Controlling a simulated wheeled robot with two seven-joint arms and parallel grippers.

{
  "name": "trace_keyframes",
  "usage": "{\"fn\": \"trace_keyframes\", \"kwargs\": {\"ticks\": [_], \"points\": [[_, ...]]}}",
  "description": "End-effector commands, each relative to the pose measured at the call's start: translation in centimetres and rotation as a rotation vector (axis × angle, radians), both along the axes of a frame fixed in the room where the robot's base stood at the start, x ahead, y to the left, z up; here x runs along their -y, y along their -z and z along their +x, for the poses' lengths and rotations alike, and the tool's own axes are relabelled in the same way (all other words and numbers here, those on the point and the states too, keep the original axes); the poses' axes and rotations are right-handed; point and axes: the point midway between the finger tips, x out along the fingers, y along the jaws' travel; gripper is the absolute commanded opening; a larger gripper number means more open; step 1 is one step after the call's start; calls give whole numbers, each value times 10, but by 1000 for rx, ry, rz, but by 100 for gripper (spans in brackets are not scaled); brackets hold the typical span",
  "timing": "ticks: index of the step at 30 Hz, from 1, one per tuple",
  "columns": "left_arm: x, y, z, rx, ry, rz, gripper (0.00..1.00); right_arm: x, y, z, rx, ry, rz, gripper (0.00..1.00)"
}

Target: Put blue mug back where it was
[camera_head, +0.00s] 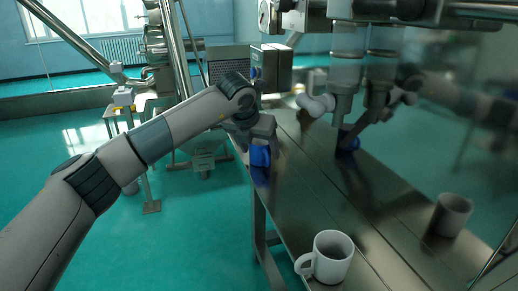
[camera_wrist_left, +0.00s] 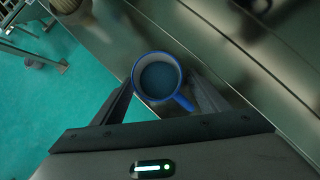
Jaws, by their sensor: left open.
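The blue mug (camera_head: 260,156) stands upright near the left edge of the metal table (camera_head: 335,205). The left wrist view shows the mug (camera_wrist_left: 157,77) from above, with a blue rim, a pale inner wall and its handle towards the lower right. My left gripper (camera_head: 262,138) is at the mug and partly hides it in the head view. In the left wrist view its open fingers (camera_wrist_left: 162,100) are on either side of the mug, the right one by the handle. I cannot tell whether they touch it. My right gripper is not in view.
A white mug (camera_head: 333,259) stands at the near end of the table. The shiny panel (camera_head: 430,150) along the right reflects both mugs and my arm. Machine tubes (camera_head: 345,75) hang above the table's far part. The tabletop between the mugs is clear.

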Motion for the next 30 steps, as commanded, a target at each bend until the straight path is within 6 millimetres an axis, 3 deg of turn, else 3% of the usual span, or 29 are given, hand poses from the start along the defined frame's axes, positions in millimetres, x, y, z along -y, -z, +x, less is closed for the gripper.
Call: {"fn": "trace_keyframes", "kwargs": {"ticks": [8, 21, 30], "points": [[-5, -21, -11, 3, 2, 0, 68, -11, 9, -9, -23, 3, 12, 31], [-21, -86, -49, 3, 0, 0, 68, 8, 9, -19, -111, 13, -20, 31], [-25, -103, -60, 0, 0, 0, 68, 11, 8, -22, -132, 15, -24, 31]]}}
